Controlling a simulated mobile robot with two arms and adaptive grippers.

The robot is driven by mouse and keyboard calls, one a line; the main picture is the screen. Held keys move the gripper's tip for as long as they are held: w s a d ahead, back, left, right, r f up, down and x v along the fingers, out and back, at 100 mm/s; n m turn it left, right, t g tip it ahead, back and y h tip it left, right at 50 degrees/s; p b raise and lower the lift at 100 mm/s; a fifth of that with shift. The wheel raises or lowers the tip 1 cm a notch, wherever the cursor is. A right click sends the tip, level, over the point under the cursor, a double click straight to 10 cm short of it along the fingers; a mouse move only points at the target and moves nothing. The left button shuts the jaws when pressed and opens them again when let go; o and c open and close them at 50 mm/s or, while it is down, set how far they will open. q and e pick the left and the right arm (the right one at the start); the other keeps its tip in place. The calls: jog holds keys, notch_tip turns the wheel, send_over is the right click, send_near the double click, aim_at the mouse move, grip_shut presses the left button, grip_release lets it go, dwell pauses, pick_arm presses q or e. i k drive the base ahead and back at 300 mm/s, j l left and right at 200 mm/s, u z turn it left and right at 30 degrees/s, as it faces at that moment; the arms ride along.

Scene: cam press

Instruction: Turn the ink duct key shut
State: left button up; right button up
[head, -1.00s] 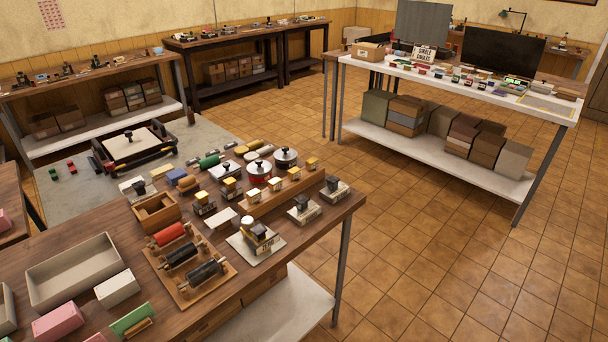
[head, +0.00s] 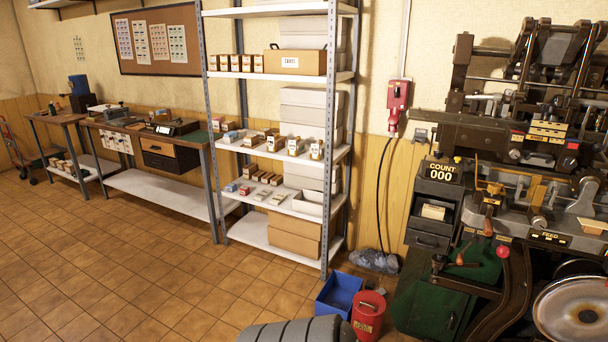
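I cannot tell which part, if any, is the ink duct key. A FEED label (head: 550,237) is on the front. The round metal disc (head: 585,310) is cut off by the right edge. Neither of my grippers is in view.
A metal shelf (head: 280,143) with boxes stands left of the press. A blue bin (head: 338,292) and red can (head: 368,315) stand on the floor between them. A dark ribbed shape (head: 295,331) is at the bottom edge. Tiled floor (head: 130,270) at left is clear.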

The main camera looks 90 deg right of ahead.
aim_at(493, 189)
jog(key=z, duration=3.9)
